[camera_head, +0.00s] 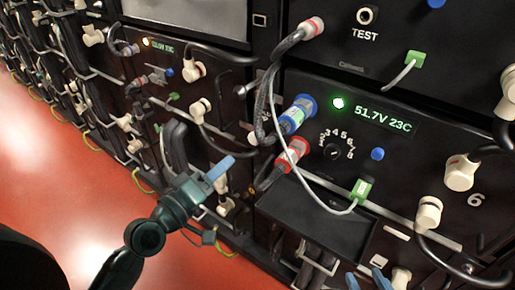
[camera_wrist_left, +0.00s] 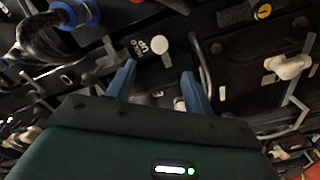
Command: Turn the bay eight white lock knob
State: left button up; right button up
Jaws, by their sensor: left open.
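My left gripper (camera_head: 222,170) is open and empty in front of the lower rack. Its blue fingers also show spread apart in the left wrist view (camera_wrist_left: 160,82). A round white knob (camera_wrist_left: 160,44) lies beyond and between the fingertips there, apart from them. Another pale knob (camera_wrist_left: 180,104) is partly hidden by the right finger. In the head view a pale knob (camera_head: 228,205) sits just below the left gripper. I cannot read a bay eight label on any knob. My right gripper (camera_head: 367,280) shows only two separated blue fingertips at the bottom edge.
A lit battery module (camera_head: 375,116) has blue (camera_head: 297,114) and red (camera_head: 291,155) cable plugs and a small dial. White knobs (camera_head: 461,172) stand beside a "6" label, and more lie farther left. Cables hang before the panels. The red floor (camera_head: 60,190) at left is clear.

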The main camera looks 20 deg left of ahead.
aim_at(252, 141)
pick_arm(q)
jog(key=x, duration=1.3)
jog(key=shift+c, duration=0.2)
jog(key=shift+s+a, duration=0.1)
jog(key=c, duration=0.9)
